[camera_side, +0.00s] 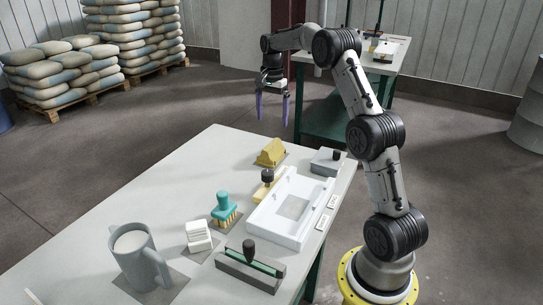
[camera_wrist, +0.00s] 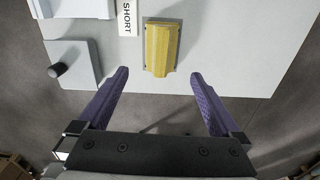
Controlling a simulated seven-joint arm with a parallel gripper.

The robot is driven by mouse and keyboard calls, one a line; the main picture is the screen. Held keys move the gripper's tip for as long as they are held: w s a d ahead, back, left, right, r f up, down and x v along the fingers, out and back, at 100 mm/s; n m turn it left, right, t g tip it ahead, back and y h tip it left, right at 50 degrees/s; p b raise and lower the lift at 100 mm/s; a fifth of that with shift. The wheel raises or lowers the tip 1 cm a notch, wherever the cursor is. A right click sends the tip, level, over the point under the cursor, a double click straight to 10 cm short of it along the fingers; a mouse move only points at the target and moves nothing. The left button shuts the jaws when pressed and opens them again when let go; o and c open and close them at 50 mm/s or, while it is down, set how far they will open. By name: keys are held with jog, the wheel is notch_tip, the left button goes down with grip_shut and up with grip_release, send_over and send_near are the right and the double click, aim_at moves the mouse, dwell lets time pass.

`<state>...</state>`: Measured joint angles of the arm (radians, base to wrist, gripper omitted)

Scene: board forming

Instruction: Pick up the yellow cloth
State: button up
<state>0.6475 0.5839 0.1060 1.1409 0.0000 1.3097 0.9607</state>
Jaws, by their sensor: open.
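The yellow cloth (camera_side: 271,152) lies folded in a ridged, block-like shape on a small dark pad near the far end of the table. In the wrist view the cloth (camera_wrist: 161,48) is just beyond my fingertips, between their lines. My gripper (camera_side: 272,107) has purple fingers, spread apart with nothing between them. It hangs above and past the table's far end, apart from the cloth. The open gripper also shows in the wrist view (camera_wrist: 158,82).
Near the cloth are a grey block with a dark knob (camera_side: 328,162), a yellow-based knobbed tool (camera_side: 267,184) and a white frame tray (camera_side: 265,226). A teal brush (camera_side: 224,208), white block (camera_side: 199,236), grey float (camera_side: 250,267) and mug (camera_side: 137,258) stand nearer. The left tabletop (camera_side: 185,180) is clear.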

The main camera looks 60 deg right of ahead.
aim_at(272, 144)
notch_tip(272, 144, down, 8)
jog(key=shift+a+r, duration=0.1)
jog(key=shift+r, duration=0.05)
jog(key=shift+w+d+f, duration=0.1)
jog(key=shift+f, duration=1.25)
jog(key=shift+d+f, duration=0.1)
jog(key=shift+f, duration=1.25)
jog(key=c, duration=1.1)
jog(key=shift+r, duration=0.1)
